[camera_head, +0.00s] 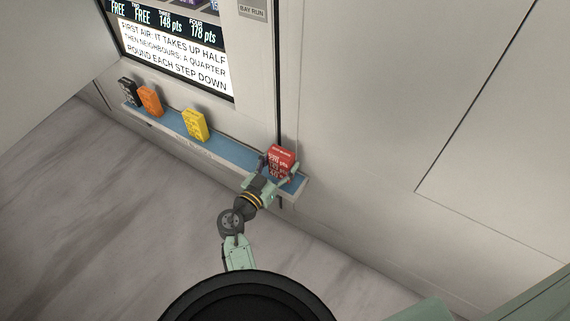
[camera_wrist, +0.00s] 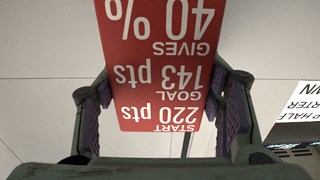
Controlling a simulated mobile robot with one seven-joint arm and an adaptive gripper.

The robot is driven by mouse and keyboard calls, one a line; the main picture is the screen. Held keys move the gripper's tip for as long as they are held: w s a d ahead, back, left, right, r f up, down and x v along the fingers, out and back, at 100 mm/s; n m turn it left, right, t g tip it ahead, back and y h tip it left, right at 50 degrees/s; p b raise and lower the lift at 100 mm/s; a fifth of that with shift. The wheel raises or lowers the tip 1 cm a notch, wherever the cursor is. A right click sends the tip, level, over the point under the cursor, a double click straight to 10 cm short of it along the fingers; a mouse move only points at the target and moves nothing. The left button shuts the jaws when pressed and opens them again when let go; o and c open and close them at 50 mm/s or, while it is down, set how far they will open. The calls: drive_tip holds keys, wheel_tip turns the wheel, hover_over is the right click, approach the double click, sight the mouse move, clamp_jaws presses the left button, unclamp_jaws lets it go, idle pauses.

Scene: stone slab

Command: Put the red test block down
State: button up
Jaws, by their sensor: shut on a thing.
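The red test block (camera_head: 281,157) is at the right end of a narrow blue-topped ledge (camera_head: 228,151) in the head view. My gripper (camera_head: 279,168) has one finger on each side of it. In the wrist view, the red block (camera_wrist: 165,62) fills the space between the purple-padded fingers of my gripper (camera_wrist: 162,108). Its label reads, upside down, start 220 pts, goal 143 pts, gives 40%. My gripper is shut on the block. The block's underside is hidden, so I cannot tell whether it touches the ledge.
A yellow block (camera_head: 195,125), an orange block (camera_head: 150,101) and a black block (camera_head: 128,92) stand farther left on the ledge. Bare ledge lies between yellow and red. A lit screen (camera_head: 175,58) is behind the ledge, and a pale wall panel (camera_head: 365,110) is to the right.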

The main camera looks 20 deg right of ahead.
sight(280, 174)
drive_tip(key=shift+w+d, duration=0.1)
drive_tip(key=shift+d, duration=0.25)
drive_tip(key=shift+w+d+r+p, duration=0.1)
drive_tip(key=shift+d+p, duration=0.2)
drive_tip(key=shift+d, duration=0.25)
wheel_tip(280, 174, down, 3)
drive_tip(key=shift+a+r, duration=0.1)
drive_tip(key=shift+f, duration=0.5)
drive_tip(key=shift+f, duration=0.15)
drive_tip(key=o, duration=1.6)
